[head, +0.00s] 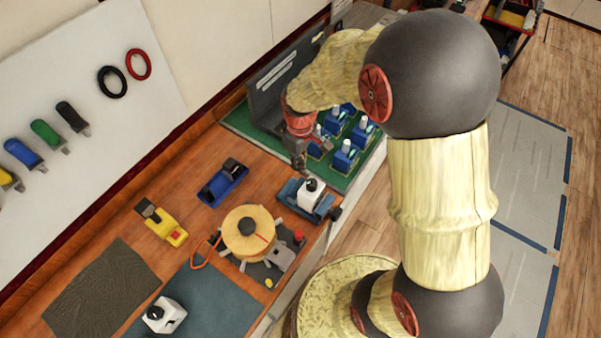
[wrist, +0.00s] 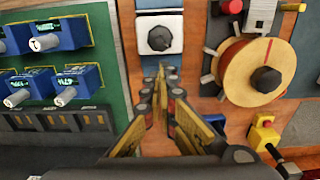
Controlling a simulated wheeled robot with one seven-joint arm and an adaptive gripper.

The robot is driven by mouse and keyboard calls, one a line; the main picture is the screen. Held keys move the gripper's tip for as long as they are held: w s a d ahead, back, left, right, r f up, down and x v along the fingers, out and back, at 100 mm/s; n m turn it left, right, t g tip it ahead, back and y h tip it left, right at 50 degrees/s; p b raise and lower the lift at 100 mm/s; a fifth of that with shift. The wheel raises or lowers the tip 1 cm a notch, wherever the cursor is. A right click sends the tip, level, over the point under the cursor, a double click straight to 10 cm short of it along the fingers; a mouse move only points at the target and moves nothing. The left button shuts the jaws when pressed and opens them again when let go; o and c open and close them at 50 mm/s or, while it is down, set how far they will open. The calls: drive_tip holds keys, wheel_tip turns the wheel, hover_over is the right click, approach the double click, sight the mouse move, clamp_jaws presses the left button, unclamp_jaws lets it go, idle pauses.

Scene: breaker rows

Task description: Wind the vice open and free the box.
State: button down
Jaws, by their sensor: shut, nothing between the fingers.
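The blue vice (head: 325,208) stands at the bench's front edge, right of the spool. A white box (head: 312,192) with a black knob sits between its jaws. A dark handle (head: 336,213) shows at the vice's right end. In the wrist view the box (wrist: 160,34) is at the top centre, with blue jaw parts (wrist: 158,4) above and below it; the handle is out of that view. My gripper (head: 301,168) is shut and empty, pointing down just behind the vice. In the wrist view its fingertips (wrist: 161,72) meet below the box; contact with the vice is unclear.
A green board (head: 362,172) with several blue breakers lies to the right. A wooden spool (head: 248,233) stands to the left. A blue tool (head: 222,184) and a yellow tool (head: 162,223) lie farther back.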

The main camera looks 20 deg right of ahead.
sight(311, 195)
drive_tip(key=w+a+r+b, duration=0.1)
drive_tip(key=w+a+b, duration=0.15)
drive_tip(key=w, duration=0.25)
drive_tip(key=shift+s+d+f+b, duration=0.15)
drive_tip(key=shift+s+d+f, duration=0.35)
drive_tip(key=shift+f, duration=1.1)
drive_tip(key=shift+s+d+f+b, duration=0.2)
drive_tip(key=shift+s+f, duration=0.45)
drive_tip(key=shift+f, duration=1)
drive_tip(key=shift+s+d+f+b, duration=0.1)
drive_tip(key=shift+s+d+f, duration=0.4)
drive_tip(key=shift+f, duration=1.1)
drive_tip(key=shift+s+d, duration=0.45)
drive_tip(key=shift+s, duration=0.35)
